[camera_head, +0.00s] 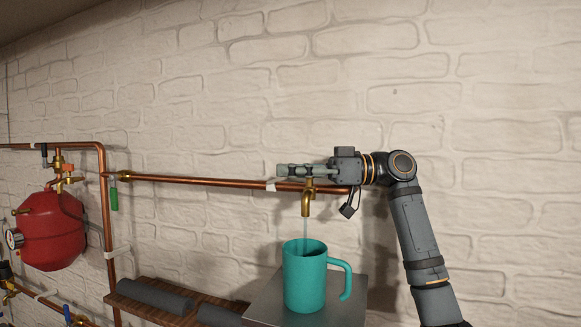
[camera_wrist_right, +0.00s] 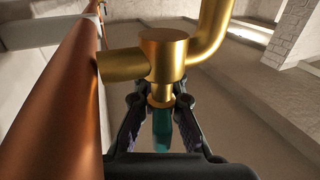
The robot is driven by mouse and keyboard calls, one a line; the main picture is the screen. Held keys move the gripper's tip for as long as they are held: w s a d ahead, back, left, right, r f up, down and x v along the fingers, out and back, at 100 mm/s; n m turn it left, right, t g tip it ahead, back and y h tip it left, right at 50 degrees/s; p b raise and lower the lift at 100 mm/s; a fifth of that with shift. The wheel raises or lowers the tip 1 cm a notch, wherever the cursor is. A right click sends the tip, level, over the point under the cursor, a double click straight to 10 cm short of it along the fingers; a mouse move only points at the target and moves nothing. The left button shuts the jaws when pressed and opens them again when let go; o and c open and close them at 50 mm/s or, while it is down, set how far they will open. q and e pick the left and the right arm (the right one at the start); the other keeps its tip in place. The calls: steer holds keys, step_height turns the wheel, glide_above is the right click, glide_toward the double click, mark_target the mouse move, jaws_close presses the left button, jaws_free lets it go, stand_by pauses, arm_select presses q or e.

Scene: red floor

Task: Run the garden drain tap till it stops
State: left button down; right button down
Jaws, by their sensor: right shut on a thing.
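The brass drain tap (camera_head: 307,203) hangs from the copper pipe, its spout pointing down. A thin stream of water (camera_head: 305,235) falls from it into a teal mug (camera_head: 304,280), which stands upright beneath. In the right wrist view the brass tap body (camera_wrist_right: 163,55) fills the middle, with a teal-green handle (camera_wrist_right: 162,128) on its stem. My right gripper (camera_head: 290,170) is at the tap, just above the pipe, shut on that handle; its fingers lie on either side of it in the wrist view. The fingers largely hide the handle in the head view. My left gripper is out of view.
The mug is on a grey metal block (camera_head: 268,304), beside a brown slatted shelf (camera_head: 150,311) with dark rolls. A copper pipe (camera_head: 200,181) runs along the white brick wall. A red tank (camera_head: 52,230) and a green-handled valve (camera_head: 114,197) are at left.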

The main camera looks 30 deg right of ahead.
steer(key=shift+r, duration=0.1)
steer(key=c, duration=1.4)
jaws_free()
steer(key=shift+s, duration=0.1)
